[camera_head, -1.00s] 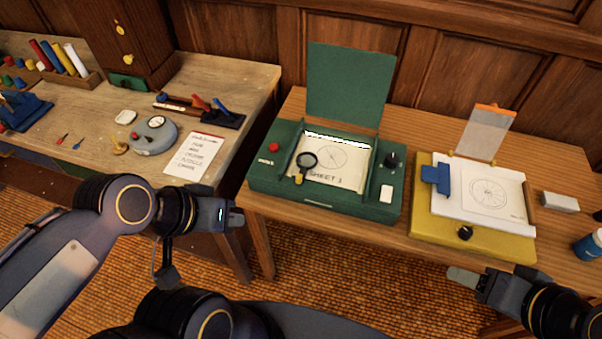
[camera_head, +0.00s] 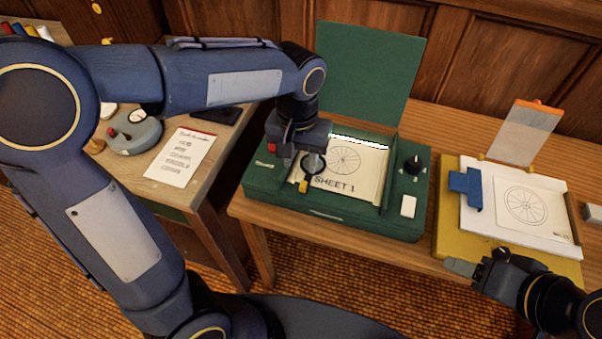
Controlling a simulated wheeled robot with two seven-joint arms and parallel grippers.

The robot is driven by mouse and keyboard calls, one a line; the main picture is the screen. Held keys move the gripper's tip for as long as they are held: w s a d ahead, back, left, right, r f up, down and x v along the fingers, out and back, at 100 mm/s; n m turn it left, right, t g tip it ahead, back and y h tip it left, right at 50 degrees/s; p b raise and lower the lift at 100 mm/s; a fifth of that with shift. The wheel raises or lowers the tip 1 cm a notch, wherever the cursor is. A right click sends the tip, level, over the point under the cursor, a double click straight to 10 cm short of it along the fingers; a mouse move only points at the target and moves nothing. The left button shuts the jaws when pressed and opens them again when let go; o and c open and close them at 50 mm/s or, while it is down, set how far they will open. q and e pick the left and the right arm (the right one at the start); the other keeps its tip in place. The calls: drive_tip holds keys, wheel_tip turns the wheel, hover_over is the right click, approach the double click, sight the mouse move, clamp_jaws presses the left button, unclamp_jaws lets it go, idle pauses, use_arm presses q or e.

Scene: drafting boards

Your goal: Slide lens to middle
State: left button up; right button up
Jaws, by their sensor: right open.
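The lens (camera_head: 312,164) is a small round magnifier with a dark rim and a yellow handle end. It sits at the left part of the sheet (camera_head: 350,177), which is marked SHEET 1 and has a wheel drawing, in the green box (camera_head: 330,213) with its lid raised. My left gripper (camera_head: 300,150) is over the left side of the box, right at the lens, and covers its upper part. Its fingers are too small and dark to tell open or shut, or whether they touch the lens. My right gripper (camera_head: 468,268) is open and empty, in front of the yellow board.
The yellow board (camera_head: 452,228) with a blue clip (camera_head: 466,187) and a raised clear flap (camera_head: 523,140) stands to the right. The green lid (camera_head: 368,80) stands up behind the box. A black knob (camera_head: 414,164) and a red button (camera_head: 271,146) flank the sheet.

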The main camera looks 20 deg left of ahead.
sight(304, 184)
use_arm(q)
drive_tip(key=shift+w+d+f, duration=0.3)
drive_tip(key=shift+w+f, duration=0.1)
drive_tip(key=shift+f, duration=0.3)
wheel_tip(304, 184, down, 7)
drive_tip(key=shift+f, duration=0.1)
clamp_jaws()
